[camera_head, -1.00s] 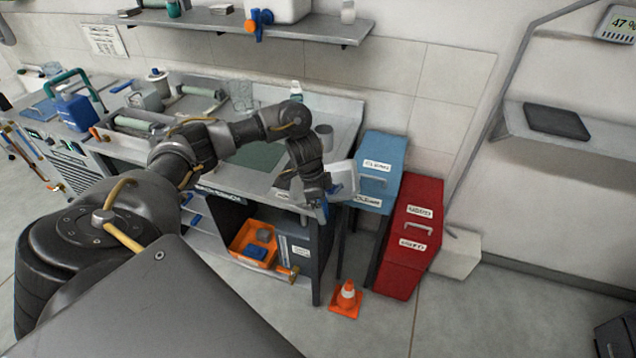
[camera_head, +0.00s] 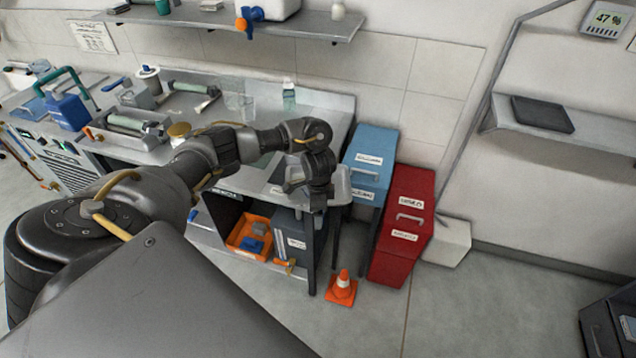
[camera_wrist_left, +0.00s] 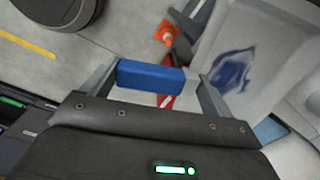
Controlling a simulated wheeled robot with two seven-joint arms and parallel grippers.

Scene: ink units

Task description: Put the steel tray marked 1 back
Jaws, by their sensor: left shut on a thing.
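My left gripper (camera_wrist_left: 152,77) is shut on a blue grip, seen between its two fingers in the wrist view. Beside the grip is a pale steel tray (camera_wrist_left: 271,40) with a dark blue ink patch inside. In the head view the tray (camera_head: 341,188) shows partly behind my left wrist, off the bench's right end and in front of the blue bin. The gripper's fingers are hidden there by the wrist. No number can be read on the tray. My right gripper is not in view.
The bench (camera_head: 318,112) holds rollers and bottles. Beneath it are an orange crate (camera_head: 236,240) and a dark box. A blue bin (camera_head: 371,143) and red bin (camera_head: 404,249) stand right of it. An orange cone (camera_head: 341,290) is on the floor. A wall shelf (camera_head: 590,140) holds a dark flat tray (camera_head: 543,114).

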